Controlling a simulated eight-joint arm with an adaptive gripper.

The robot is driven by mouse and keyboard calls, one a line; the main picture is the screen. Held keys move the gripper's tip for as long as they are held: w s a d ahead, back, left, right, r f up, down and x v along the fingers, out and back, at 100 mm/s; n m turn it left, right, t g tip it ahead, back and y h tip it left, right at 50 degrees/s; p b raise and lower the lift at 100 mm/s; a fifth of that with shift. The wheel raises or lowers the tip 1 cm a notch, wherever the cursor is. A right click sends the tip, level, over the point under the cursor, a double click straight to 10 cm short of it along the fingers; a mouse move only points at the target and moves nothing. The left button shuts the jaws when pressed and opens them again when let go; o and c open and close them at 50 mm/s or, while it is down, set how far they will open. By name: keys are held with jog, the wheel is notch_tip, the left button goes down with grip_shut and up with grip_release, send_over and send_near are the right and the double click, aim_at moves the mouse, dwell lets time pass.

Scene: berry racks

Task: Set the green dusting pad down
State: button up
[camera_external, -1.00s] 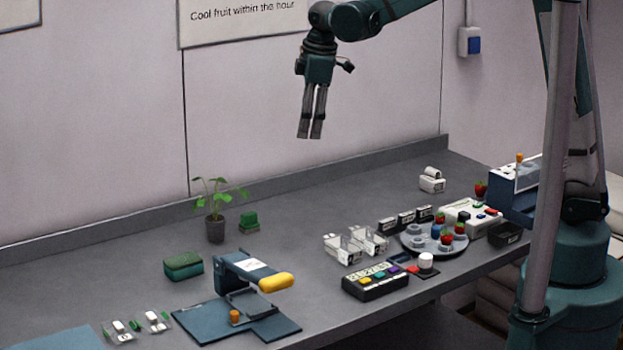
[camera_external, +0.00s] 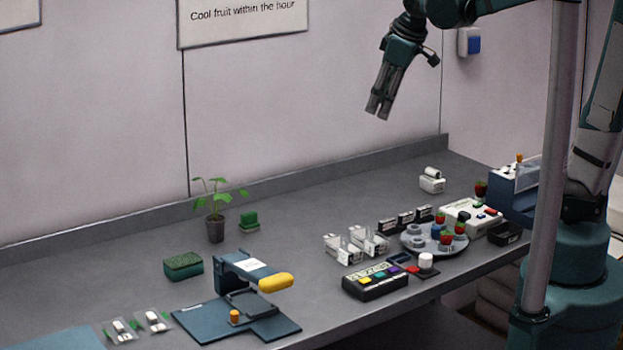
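Two green items stand on the grey bench, and I cannot tell for sure which is the dusting pad. A green block with a speckled top (camera_external: 183,266) rests on the bench at the left, behind the blue stand. A smaller, stepped green piece (camera_external: 249,221) sits beside the potted plant. My gripper (camera_external: 378,108) is high above the back of the bench, right of the wall sign, tilted with its fingers down to the left. No object shows between its fingers. They look close together, but their opening is unclear from this angle. It is far from both green items.
The potted plant (camera_external: 215,228) stands near the back edge. A blue stand with a yellow handle (camera_external: 275,282), clear holders (camera_external: 356,246), a button box (camera_external: 375,284) and a round tray of berries (camera_external: 434,250) line the front. The back middle of the bench is clear.

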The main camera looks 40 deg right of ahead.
jog(key=s+d+f+m+t, duration=0.1)
jog(key=s+d+m, duration=0.2)
jog(key=s, duration=0.6)
jog(key=s+d+f+m+t, duration=0.1)
jog(key=s+d+f+m, duration=0.1)
jog(key=s+d+m, duration=0.2)
jog(key=s+d, duration=0.2)
jog(key=s, duration=0.2)
jog(key=shift+s+d+f+t+h, duration=0.25)
jog(key=shift+s+d+t+h, duration=0.05)
jog(key=shift+s+t, duration=0.1)
notch_tip(320, 180, down, 7)
jog(key=b, duration=0.6)
jog(key=shift+r+b, duration=0.15)
jog(key=shift+b, duration=0.25)
dwell(0.3)
